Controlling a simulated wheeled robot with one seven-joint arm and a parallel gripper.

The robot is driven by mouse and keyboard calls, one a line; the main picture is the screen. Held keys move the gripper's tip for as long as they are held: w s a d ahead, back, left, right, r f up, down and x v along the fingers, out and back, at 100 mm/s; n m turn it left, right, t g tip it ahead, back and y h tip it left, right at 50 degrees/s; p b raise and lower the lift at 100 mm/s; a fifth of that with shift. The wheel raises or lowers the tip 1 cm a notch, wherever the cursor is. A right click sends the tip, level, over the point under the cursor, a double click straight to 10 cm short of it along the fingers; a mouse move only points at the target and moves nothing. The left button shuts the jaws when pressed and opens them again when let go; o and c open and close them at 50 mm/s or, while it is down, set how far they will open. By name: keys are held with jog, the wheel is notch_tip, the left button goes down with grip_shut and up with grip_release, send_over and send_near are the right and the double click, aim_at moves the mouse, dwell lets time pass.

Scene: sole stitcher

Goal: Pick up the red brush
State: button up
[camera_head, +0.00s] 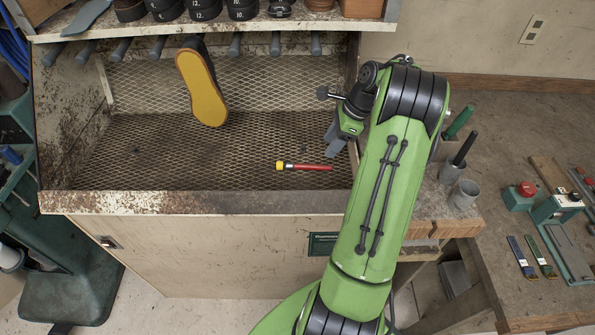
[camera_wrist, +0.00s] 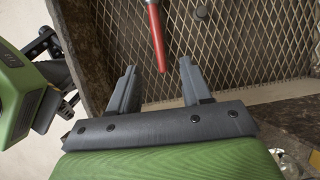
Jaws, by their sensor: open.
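The red brush (camera_head: 309,167) lies on the mesh floor of the workbench bay in the head view. Its handle is red, with a pale ferrule and a yellow tip at its left end. In the wrist view the red handle (camera_wrist: 157,38) points down toward the space between the fingers, and its far end is cut off by the top edge. My gripper (camera_head: 335,136) hangs above the right side of the bay. In the wrist view my gripper (camera_wrist: 158,82) is open and empty, its two dark fingers apart, with the brush handle's end just beyond them.
A yellow-soled shoe (camera_head: 203,88) hangs at the bay's back. The bay's worn front ledge (camera_head: 180,202) and right side wall are close to my arm. A shelf with dark shoe lasts (camera_head: 205,10) runs above. The mesh left of the brush is clear.

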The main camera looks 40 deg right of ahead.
aim_at(317, 165)
jog(key=b+x, duration=0.2)
jog(key=x, duration=0.6)
jog(key=shift+f+b, duration=0.35)
jog(key=shift+s+a, duration=0.1)
jog(key=shift+r, duration=0.1)
grip_shut()
